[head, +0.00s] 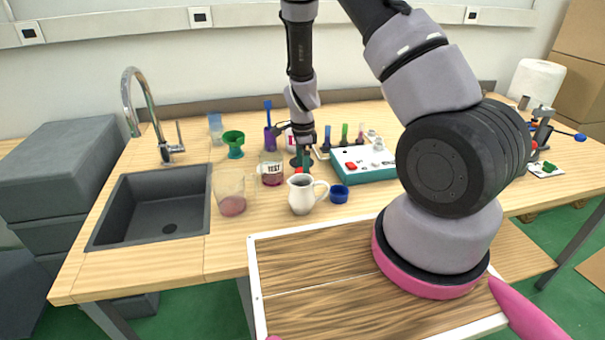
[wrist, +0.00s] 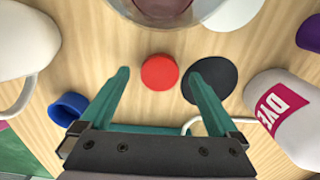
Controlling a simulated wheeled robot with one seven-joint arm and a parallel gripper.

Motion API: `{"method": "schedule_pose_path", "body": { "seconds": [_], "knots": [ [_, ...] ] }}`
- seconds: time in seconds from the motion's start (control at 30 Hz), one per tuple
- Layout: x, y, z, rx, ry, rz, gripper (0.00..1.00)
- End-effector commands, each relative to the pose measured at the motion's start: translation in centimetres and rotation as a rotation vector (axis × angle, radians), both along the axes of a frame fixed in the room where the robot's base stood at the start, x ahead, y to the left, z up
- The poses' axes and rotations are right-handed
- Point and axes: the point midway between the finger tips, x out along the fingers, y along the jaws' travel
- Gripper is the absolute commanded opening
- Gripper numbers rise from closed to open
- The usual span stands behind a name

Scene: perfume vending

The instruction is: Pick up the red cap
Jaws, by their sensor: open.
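The red cap (wrist: 160,72) is a small round disc lying flat on the wooden table in the wrist view. My gripper (wrist: 160,76) is open, with its teal fingers to the left and right of the cap. Bare table shows between each finger and the cap, and nothing is held. In the head view, my gripper (head: 304,158) points down behind the white pitcher.
A black disc (wrist: 212,78) lies close by the right finger. A TEST jar (head: 271,170) and a teal-sided device (head: 375,175) flank my gripper.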

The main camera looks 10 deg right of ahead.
Motion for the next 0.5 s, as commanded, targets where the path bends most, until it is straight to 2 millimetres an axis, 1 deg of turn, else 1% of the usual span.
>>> {"method": "schedule_pose_path", "body": {
  "seconds": [0.03, 0.1, 0.3, 0.37, 0.4, 0.47, 0.5],
  "knots": [
    [-0.05, 0.0, -0.46, 0.0, 0.002, -0.001, 0.96],
    [-0.02, 0.0, -0.67, 0.001, 0.001, -0.001, 0.96],
    [0.0, 0.01, -0.67, 0.001, 0.0, -0.001, 0.96],
    [0.0, 0.02, -0.66, 0.001, 0.0, -0.001, 0.73],
    [0.0, 0.02, -0.66, 0.001, 0.0, -0.001, 0.58],
    [0.0, 0.02, -0.66, 0.001, 0.0, -0.001, 0.35],
    [0.0, 0.02, -0.66, 0.001, 0.0, -0.001, 0.2]
  ]
}}
